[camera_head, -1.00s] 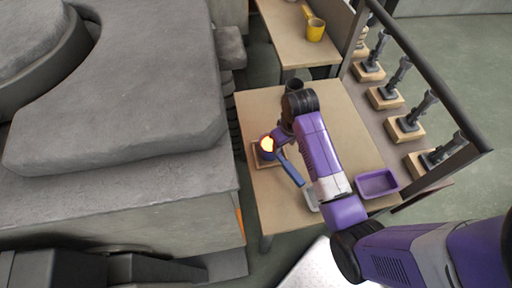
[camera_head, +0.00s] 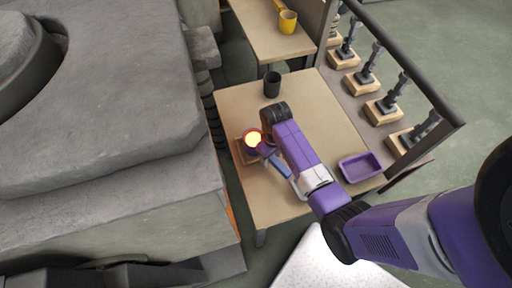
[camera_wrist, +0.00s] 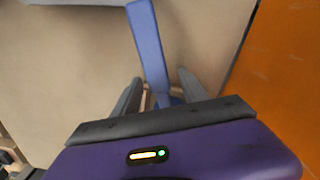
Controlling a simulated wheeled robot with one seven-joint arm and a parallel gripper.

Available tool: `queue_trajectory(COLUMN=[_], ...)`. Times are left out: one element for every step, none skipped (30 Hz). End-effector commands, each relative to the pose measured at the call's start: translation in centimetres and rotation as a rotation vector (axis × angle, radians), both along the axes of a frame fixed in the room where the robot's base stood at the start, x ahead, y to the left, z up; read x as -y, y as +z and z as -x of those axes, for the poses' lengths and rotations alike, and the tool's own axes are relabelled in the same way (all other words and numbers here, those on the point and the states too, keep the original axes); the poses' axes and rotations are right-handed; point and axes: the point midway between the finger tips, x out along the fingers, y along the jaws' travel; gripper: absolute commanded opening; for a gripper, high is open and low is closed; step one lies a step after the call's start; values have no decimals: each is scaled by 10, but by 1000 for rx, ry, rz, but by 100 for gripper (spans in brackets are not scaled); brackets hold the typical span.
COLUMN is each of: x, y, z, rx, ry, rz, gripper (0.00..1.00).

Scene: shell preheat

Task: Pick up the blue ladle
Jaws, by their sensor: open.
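In the wrist view the blue handle (camera_wrist: 150,50) runs from the top edge down between my two grey fingers. My gripper (camera_wrist: 160,92) is open, with a finger on each side of the handle. I cannot tell whether either finger touches it. The ladle's bowl is not clear in the wrist view. In the head view my wrist hides the fingers.
The tan table (camera_head: 317,98) holds a dark cup (camera_head: 272,84) behind my arm and a purple tray (camera_head: 361,167) to the right. A large grey stone-like block (camera_head: 110,110) stands close on the left. A dark rail (camera_head: 400,60) runs along the right.

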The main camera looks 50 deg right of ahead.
Motion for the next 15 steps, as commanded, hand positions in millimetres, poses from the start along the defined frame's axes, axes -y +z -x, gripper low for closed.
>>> queue_trajectory(x=[0, 0, 0, 0, 0, 0, 0, 0, 0, 0, 0, 0, 0, 0, 0], y=[0, 0, 0, 0, 0, 0, 0, 0, 0, 0, 0, 0, 0, 0, 0], z=[0, 0, 0, 0, 0, 0, 0, 0, 0, 0, 0, 0, 0, 0, 0], rx=[0, 1, 1, 1, 1, 1, 1, 1, 1, 1, 1, 1, 1, 1, 1], ry=[0, 0, 0, 0, 0, 0, 0, 0, 0, 0, 0, 0, 0, 0, 0], rz=[0, 0, 0, 0, 0, 0, 0, 0, 0, 0, 0, 0, 0, 0, 0], gripper=[51, 51, 51, 51, 51, 43, 37, 31, 23, 18, 12, 4, 0, 0, 0])
